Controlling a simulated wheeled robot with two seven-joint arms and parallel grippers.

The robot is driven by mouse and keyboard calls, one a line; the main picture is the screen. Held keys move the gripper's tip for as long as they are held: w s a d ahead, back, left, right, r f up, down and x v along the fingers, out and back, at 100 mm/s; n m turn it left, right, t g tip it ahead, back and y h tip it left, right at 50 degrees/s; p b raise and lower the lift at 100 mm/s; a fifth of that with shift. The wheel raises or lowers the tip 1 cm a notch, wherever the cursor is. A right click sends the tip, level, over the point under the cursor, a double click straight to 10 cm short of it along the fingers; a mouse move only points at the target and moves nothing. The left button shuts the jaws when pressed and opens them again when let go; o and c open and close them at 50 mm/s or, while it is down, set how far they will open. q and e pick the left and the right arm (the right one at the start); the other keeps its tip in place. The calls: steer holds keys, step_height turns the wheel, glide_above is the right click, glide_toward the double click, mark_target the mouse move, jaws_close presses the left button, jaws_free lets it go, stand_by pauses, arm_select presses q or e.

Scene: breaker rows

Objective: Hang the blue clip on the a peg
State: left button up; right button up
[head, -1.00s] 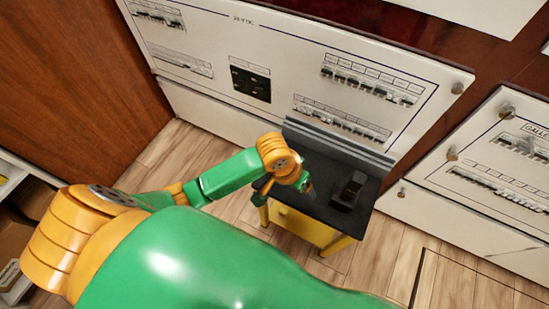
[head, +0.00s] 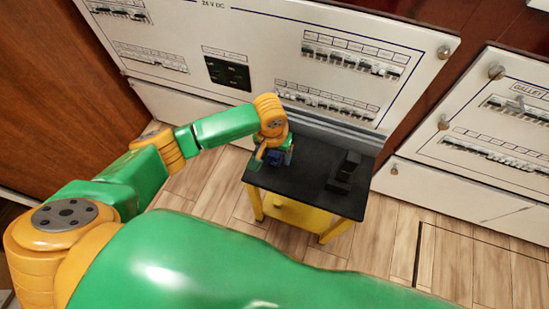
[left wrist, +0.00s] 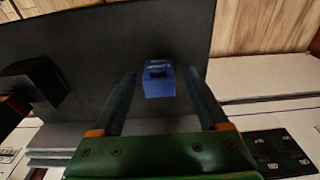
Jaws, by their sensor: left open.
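The blue clip (left wrist: 158,78) sits on the black top of a small table (left wrist: 110,35). In the left wrist view it lies between and just beyond the tips of my open left gripper (left wrist: 160,82), apart from both fingers. In the head view the clip (head: 275,157) shows in part below my left gripper (head: 270,163), which is over the left side of the table (head: 305,178). No peg can be made out with certainty. My right gripper is not in view.
A black block-like stand (head: 345,170) is on the right of the tabletop. White breaker panels (head: 290,45) stand behind the table, with another panel (head: 495,130) at the right. The middle of the tabletop is clear.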

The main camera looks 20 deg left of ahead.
mark_target(275, 153)
arm_select(q)
steer(key=shift+c, duration=0.2)
jaws_close()
step_height(275, 153, up, 10)
steer(key=p, duration=0.3)
steer(key=shift+r, duration=0.1)
